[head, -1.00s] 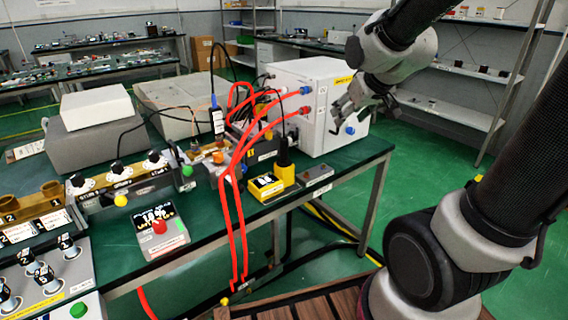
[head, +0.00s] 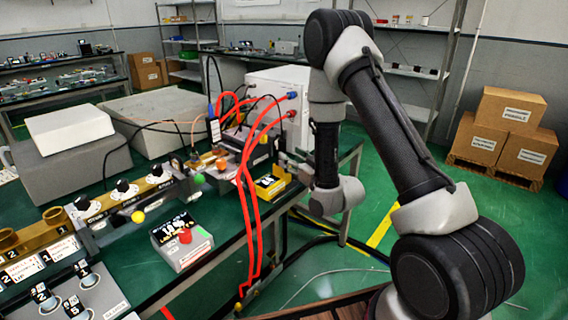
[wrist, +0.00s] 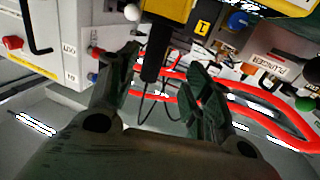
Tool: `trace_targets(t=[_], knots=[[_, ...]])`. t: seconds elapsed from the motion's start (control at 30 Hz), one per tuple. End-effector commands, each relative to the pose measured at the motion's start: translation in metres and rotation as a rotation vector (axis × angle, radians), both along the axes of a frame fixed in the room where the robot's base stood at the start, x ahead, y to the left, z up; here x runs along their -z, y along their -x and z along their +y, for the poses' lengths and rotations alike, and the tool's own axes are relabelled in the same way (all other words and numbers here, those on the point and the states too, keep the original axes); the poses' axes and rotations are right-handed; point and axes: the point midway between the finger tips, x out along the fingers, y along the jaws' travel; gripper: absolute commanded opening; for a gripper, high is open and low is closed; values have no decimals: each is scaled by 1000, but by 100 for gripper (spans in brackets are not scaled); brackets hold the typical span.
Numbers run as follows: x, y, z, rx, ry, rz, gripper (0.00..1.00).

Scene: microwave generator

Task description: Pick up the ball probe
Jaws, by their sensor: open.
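The likely ball probe is a black upright handle (wrist: 152,52) in a yellow holder (wrist: 168,8); I cannot see a ball on it. In the wrist view the handle stands between the two dark fingers of my gripper (wrist: 165,62), which are spread apart and not closed on it. Whether a finger touches it I cannot tell. In the head view the yellow holder (head: 289,176) sits at the right edge of the green bench. My arm and gripper (head: 290,161) hide most of the handle there.
A white box (head: 262,78) with red cables (head: 245,205) stands behind the holder; it is at the upper left in the wrist view (wrist: 75,25). A red-button box (head: 181,242) is on the bench at left. Stacked cartons (head: 505,130) stand at far right, with green floor before them.

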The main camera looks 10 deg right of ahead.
Motion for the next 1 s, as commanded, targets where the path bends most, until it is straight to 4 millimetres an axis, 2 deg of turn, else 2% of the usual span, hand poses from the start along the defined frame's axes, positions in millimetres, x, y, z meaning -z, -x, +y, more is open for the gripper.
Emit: trace_targets(t=[0.5, 0.77, 0.87, 1.0], knots=[[-4, -67, 17, 0, -1, -3, 50], [-4, -71, 18, 1, 0, -1, 50], [-4, -71, 18, 1, 0, -1, 35], [-4, -71, 18, 1, 0, -1, 10]])
